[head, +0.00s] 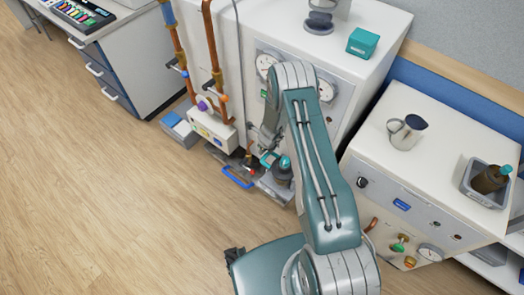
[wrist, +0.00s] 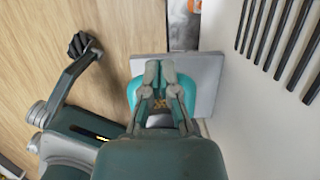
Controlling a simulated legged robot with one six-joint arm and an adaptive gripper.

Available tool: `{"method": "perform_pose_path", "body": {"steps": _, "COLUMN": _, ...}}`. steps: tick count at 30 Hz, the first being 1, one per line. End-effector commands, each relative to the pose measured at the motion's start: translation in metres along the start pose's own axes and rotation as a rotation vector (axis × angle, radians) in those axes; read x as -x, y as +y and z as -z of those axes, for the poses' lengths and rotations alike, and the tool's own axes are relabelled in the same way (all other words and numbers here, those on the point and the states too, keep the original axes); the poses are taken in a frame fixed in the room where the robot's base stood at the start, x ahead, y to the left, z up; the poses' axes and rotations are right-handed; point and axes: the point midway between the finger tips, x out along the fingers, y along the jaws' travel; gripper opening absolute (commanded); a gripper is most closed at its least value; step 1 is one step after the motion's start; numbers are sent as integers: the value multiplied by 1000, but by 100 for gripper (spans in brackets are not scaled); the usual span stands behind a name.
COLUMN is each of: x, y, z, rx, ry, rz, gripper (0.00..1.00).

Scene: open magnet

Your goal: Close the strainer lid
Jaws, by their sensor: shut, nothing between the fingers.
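In the wrist view my gripper (wrist: 160,72) is shut, its two fingers together with nothing held. Below and behind the fingers is a rounded teal part (wrist: 181,95) on a grey plate (wrist: 205,78); this looks like the strainer. Something yellowish shows inside it between the fingers, but the fingers hide most of it. I cannot tell from this view how far the lid is open, or whether the fingers touch it. In the head view a dark rounded body with a teal top (head: 284,168) stands low beside the cabinet, and my arm partly covers that area.
Copper pipes (head: 212,50) rise along the white cabinet above a valve box (head: 212,130). A blue handle (head: 238,178) juts out near the floor. A lower cabinet at right carries a metal jug (head: 406,132) and a grey tray (head: 486,184). The wooden floor at left is free.

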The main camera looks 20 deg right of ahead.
Motion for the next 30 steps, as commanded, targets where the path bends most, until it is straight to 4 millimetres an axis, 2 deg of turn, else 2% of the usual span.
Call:
{"method": "perform_pose_path", "body": {"steps": 18, "x": 102, "y": -1, "z": -1, "rx": -1, "ry": 0, "rz": 1, "gripper": 0}}
{"method": "perform_pose_path", "body": {"steps": 23, "x": 114, "y": 0, "z": 0, "rx": -1, "ry": 1, "rz": 0, "gripper": 0}}
{"method": "perform_pose_path", "body": {"steps": 30, "x": 115, "y": 0, "z": 0, "rx": -1, "ry": 2, "rz": 0, "gripper": 0}}
